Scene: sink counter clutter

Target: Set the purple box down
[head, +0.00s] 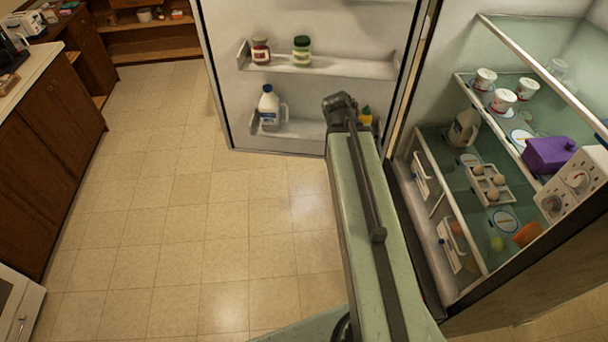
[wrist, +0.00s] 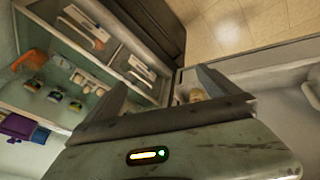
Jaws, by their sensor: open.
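The purple box (head: 550,153) sits on a glass shelf inside the open fridge, at the right of the head view. It also shows at the left edge of the wrist view (wrist: 18,127). My gripper (wrist: 160,90) is open, with nothing visible between its two spread fingers. It is apart from the box, with my arm stretched toward the fridge door. In the head view the fingers are hidden beyond my arm's far end.
White cups (head: 502,100) stand on the box's shelf. A white patterned carton (head: 578,180) is close to the box. Below are an egg tray (head: 490,184) and a jug (head: 464,128). The open door (head: 310,20) holds jars and a bottle (head: 268,108). The floor at left is clear.

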